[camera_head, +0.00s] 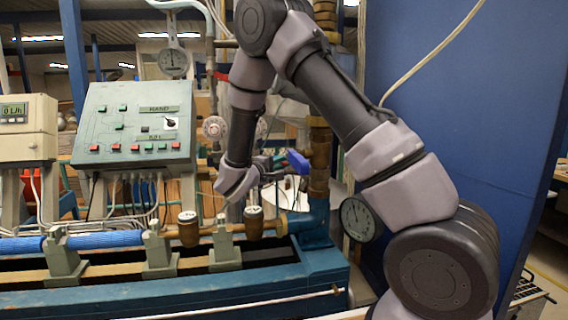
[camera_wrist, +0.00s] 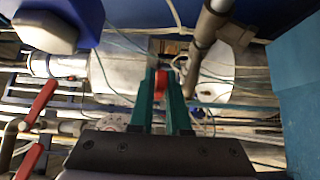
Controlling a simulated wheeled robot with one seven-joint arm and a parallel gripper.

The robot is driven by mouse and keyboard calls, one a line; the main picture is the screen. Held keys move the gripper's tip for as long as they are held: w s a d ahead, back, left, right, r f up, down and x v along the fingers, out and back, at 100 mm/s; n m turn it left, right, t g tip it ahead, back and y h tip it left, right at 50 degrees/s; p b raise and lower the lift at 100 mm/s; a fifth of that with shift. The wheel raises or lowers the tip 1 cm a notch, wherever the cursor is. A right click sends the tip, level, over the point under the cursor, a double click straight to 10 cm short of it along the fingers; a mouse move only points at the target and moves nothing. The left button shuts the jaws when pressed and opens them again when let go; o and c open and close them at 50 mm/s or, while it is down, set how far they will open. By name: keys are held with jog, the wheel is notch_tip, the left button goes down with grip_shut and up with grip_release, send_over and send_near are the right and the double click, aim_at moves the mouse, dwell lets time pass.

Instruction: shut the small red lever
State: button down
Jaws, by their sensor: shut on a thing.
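In the wrist view, the two teal fingers of my gripper (camera_wrist: 161,78) are closed around the small red lever (camera_wrist: 162,83). Only a short red part of the lever shows between the fingertips; the rest is hidden by them. In the head view, my gripper (camera_head: 272,166) is beside the vertical pipe, above the bench pipe, and partly hidden by my wrist. I cannot make out the small red lever there.
Two longer red handles (camera_wrist: 40,102) are at the left of the wrist view. A blue handle (camera_head: 298,161) is close by on the vertical pipe (camera_head: 319,160). A control box (camera_head: 135,125) stands left, a round gauge (camera_head: 358,219) lower right, and a blue panel (camera_head: 450,90) behind my arm.

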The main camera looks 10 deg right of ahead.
jog(key=shift+w+a+f+m+g+h, duration=0.1)
jog(key=shift+w+a+m+g+h, duration=0.5)
jog(key=shift+m+g, duration=1.75)
jog(key=shift+w+a+r+m+g+h, duration=0.15)
jog(key=shift+a+m+g+h, duration=1)
jog(key=shift+g, duration=2.05)
jog(key=shift+w+a+f+m+g+h, duration=0.15)
jog(key=shift+w+a+m+g+h, duration=0.25)
jog(key=shift+m+g, duration=2.1)
jog(key=shift+w+a+g, duration=0.1)
jog(key=shift+g, duration=0.45)
jog(key=c, duration=0.9)
grip_release()
